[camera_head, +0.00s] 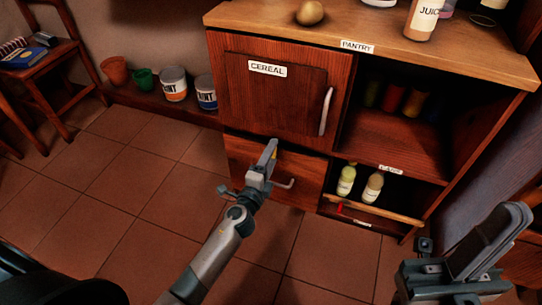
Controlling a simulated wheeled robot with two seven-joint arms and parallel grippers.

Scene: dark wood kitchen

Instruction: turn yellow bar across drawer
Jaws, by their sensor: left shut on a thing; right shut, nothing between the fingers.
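The dark wood drawer (250,165) sits low on the left of the cabinet, below the cereal door. Its pale metal handle (286,184) shows just right of my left gripper (269,152), which is shut on it; the fingers hide the contact. No plainly yellow bar shows on this drawer. A tan bar (378,209) runs along the front of the low right compartment, with a small red piece (341,208) by its left end; I cannot tell if it is the task's bar. My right gripper (505,232) is shut and empty at lower right.
The cereal door (275,100) is shut, with a vertical handle (326,111). Two bottles (346,180) stand behind the tan bar. A juice bottle (422,18) stands on the cabinet top. Paint cans (173,83) line the wall at left. The tiled floor (125,170) is clear.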

